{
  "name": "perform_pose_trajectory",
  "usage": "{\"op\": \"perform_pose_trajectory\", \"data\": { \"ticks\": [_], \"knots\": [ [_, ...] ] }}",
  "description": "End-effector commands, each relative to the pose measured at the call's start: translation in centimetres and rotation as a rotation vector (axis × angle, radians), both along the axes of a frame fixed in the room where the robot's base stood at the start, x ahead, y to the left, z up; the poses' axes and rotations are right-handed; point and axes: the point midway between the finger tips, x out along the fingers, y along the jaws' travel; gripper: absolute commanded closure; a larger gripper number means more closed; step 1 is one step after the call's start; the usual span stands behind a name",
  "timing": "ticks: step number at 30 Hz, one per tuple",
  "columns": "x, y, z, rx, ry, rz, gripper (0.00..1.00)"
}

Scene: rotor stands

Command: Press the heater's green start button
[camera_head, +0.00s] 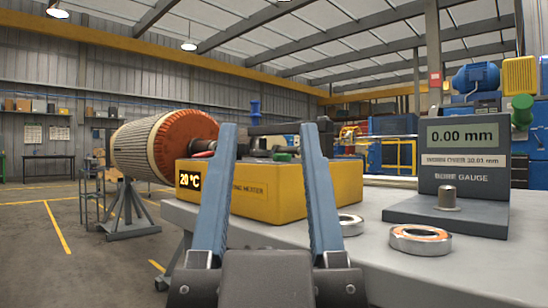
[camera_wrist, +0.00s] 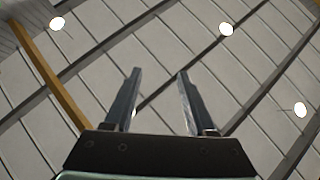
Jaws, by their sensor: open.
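The heater is a yellow box (camera_head: 265,203) on the grey table in the head view, with a dark display (camera_head: 190,181) reading 20 °C at its left end. A small green piece (camera_head: 284,156) shows at the heater's top, between my fingers; I cannot tell for sure that it is the start button. My gripper (camera_head: 269,127) is open and empty, its blue-grey fingers pointing up in front of the heater and covering parts of its face. In the wrist view my gripper (camera_wrist: 159,72) is open against the roof; no heater shows there.
On the grey table (camera_head: 400,275), a bearing ring (camera_head: 420,239) lies front right, another ring (camera_head: 350,224) beside the heater. A gauge (camera_head: 465,160) reading 0.00 mm stands at the right. A large rotor (camera_head: 160,145) rests on a stand at the left. Floor at far left is open.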

Motion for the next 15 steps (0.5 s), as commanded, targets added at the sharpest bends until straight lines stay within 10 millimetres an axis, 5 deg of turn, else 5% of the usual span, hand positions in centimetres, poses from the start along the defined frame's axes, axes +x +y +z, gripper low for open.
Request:
{"op": "perform_pose_trajectory", "data": {
  "ticks": [1, 9, 15],
  "knots": [
    [0.0, 0.0, 0.0, 0.0, 0.0, 0.0, 0.55],
    [0.0, 0.0, 0.0, 0.0, 0.0, 0.0, 1.0],
    [0.0, 0.0, 0.0, 0.0, 0.0, 0.0, 1.0]
  ]
}}
